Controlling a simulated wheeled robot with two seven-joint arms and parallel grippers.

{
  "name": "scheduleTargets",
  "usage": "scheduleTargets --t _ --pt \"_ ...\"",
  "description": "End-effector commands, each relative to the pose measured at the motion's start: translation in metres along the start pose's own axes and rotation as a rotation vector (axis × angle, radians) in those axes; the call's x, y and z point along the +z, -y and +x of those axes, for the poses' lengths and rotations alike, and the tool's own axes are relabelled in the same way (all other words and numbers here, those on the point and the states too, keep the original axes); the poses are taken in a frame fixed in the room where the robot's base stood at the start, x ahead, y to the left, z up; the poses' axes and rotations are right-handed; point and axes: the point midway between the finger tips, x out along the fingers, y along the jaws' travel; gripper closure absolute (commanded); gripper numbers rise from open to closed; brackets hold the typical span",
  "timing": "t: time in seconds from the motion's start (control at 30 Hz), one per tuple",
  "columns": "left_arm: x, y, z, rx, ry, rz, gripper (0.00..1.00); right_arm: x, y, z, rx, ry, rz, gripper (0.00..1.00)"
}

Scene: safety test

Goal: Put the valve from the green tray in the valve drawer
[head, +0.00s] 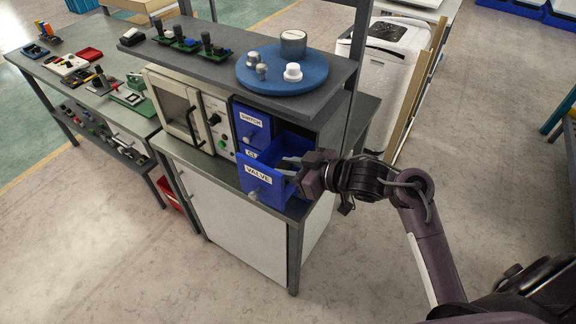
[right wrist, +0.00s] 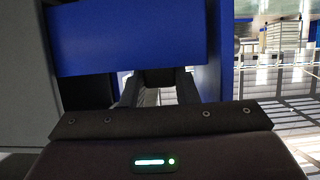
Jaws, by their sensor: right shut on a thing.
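The blue valve drawer (head: 258,187), labelled VALVE, is pulled open in the lower part of the cabinet. My right gripper (head: 289,165) reaches in from the right, with its fingers over the open drawer. It is shut on the valve, which shows only as a small dark shape (right wrist: 166,77) between the fingers in the right wrist view; its form is mostly hidden. A green tray (head: 133,99) lies on the left bench; its contents are too small to tell. My left gripper is not in view.
The blue SWITCH drawer (head: 251,124) is above the valve drawer, close to my gripper. A grey shelf (head: 218,69) overhead carries a round blue stand (head: 283,79) with knobs. A microwave-like unit (head: 181,107) stands left of the drawers. The floor in front is clear.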

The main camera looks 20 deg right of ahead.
Motion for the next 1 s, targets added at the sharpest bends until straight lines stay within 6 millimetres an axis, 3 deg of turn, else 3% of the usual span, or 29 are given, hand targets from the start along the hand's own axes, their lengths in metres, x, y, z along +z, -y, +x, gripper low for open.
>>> scheduleTargets --t 0.23,0.27,0.43,0.7,0.87,1.0 --pt "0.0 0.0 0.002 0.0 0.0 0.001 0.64 0.004 0.0 0.002 0.0 0.0 -0.001 1.0" --pt "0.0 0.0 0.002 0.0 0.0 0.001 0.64 0.005 0.0 0.002 0.0 0.0 0.0 0.72" --pt "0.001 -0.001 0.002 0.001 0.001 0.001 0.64 0.005 0.0 0.002 0.0 0.0 0.0 0.51" --pt "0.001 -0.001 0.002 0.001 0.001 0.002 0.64 0.004 0.0 0.002 0.0 0.0 0.0 0.51" --pt "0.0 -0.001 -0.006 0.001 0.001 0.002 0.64 -0.012 -0.001 -0.005 0.002 -0.003 0.001 0.51" --pt "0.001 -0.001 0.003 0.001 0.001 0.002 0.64 -0.004 0.0 -0.032 0.002 0.004 -0.006 0.51"
